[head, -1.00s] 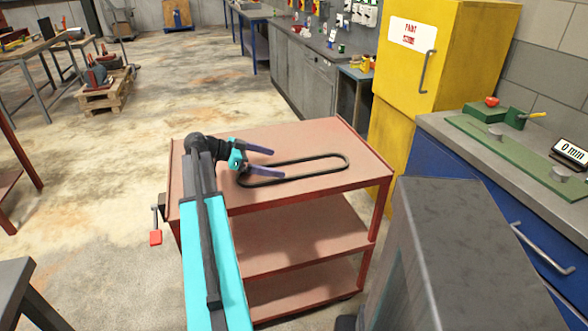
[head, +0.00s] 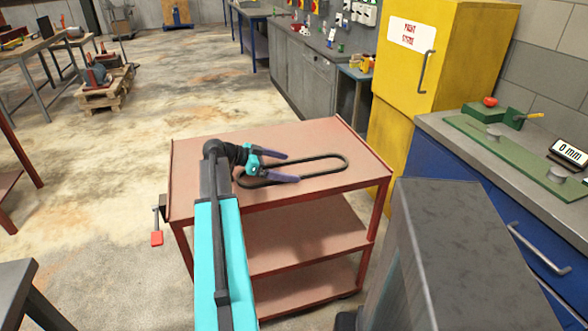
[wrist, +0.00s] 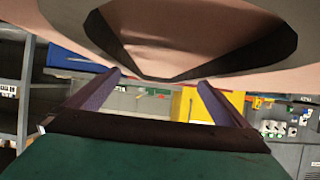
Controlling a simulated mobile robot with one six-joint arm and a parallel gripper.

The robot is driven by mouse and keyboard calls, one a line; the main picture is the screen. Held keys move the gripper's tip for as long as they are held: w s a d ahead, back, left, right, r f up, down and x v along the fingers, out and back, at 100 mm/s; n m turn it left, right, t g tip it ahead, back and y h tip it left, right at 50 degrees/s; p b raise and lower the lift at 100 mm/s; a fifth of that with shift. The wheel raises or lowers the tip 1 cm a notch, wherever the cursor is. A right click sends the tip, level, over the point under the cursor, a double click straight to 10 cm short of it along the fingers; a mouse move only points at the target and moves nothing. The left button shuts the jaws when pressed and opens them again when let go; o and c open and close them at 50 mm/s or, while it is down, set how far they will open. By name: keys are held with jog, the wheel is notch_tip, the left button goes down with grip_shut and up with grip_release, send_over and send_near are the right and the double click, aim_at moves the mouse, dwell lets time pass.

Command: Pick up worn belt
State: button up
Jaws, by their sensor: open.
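The worn belt (head: 328,171) is a thin black loop, long and narrow. It lies flat on the top shelf of the red cart (head: 205,185). My gripper (head: 293,167) is open, with its purple fingers over the left part of the loop, pointing right. The fingers hide part of the belt's left end. In the wrist view, the belt (wrist: 185,72) shows large and dark at the top, just past the two spread fingertips (wrist: 158,77). Nothing is between the fingers that I can see gripped. I cannot tell whether a finger touches the belt.
The yellow paint store cabinet (head: 455,70) stands close behind the cart's right side. A bench with blue drawers (head: 470,215) is at the right. A red-handled clamp (head: 157,237) hangs at the cart's left edge. The rest of the cart top is bare.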

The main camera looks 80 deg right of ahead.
jog(key=shift+s+d+f, duration=0.25)
jog(key=shift+s+f, duration=0.05)
jog(key=shift+s, duration=0.2)
jog(key=c, duration=1.1)
jog(key=shift+r, duration=0.15)
jog(key=shift+r+b, duration=0.45)
jog(key=shift+r, duration=1.2)
jog(key=shift+s+a+r+b, duration=0.25)
jog(key=shift+s+a+b, duration=0.65)
jog(key=shift+a, duration=1.7)
jog(key=shift+s+a+r+b, duration=0.2)
jog(key=shift+s+a+b, duration=0.2)
jog(key=shift+a+b, duration=1.55)
jog(key=shift+s+a+r+b, duration=0.25)
jog(key=shift+s+a+b, duration=0.35)
jog(key=shift+a, duration=2.6)
